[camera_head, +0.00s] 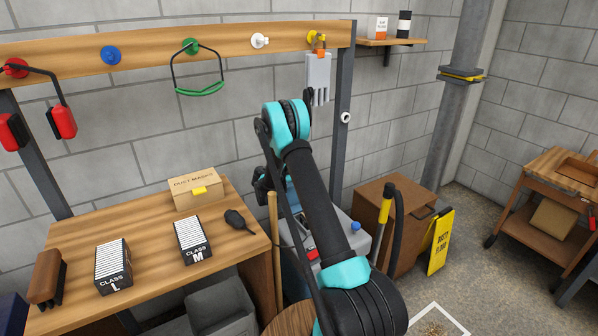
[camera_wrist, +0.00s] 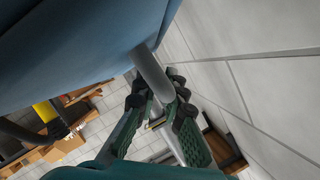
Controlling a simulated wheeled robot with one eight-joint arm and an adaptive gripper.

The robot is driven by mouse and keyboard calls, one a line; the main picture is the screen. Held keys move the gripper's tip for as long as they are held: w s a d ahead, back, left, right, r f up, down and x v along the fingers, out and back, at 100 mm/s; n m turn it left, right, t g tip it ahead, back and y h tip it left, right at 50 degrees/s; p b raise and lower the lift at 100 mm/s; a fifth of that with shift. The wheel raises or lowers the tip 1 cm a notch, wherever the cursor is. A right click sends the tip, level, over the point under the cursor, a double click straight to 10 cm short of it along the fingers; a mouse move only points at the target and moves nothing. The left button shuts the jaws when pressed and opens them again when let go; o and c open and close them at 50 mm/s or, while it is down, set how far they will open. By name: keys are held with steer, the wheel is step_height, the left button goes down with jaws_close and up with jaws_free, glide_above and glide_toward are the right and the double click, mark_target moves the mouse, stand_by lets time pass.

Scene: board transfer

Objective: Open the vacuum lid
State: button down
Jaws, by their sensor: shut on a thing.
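The vacuum (camera_head: 357,243) stands on the floor right of the workbench in the head view, mostly hidden behind my arm. A grey-blue surface, which appears to be its lid (camera_wrist: 75,40), fills the upper left of the wrist view. A grey bar (camera_wrist: 149,68), which looks like a handle, runs from this surface down between my fingers. My gripper (camera_wrist: 160,95) is shut on this bar, with a dark-tipped green finger on each side. In the head view the fingers are hidden behind my arm. I cannot tell how far the lid is raised.
The workbench (camera_head: 150,250) with class boxes and a dust mask box (camera_head: 195,188) is at left. A brown cabinet (camera_head: 385,200), a yellow-handled black hose (camera_head: 385,212) and a yellow floor sign (camera_head: 441,241) are right of the vacuum. A block wall stands close behind.

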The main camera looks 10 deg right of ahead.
steer(key=c, duration=1.9)
jaws_free()
steer(key=shift+f, duration=0.1)
steer(key=v, duration=0.7)
steer(key=shift+s+a, duration=0.15)
steer(key=shift+a, duration=0.05)
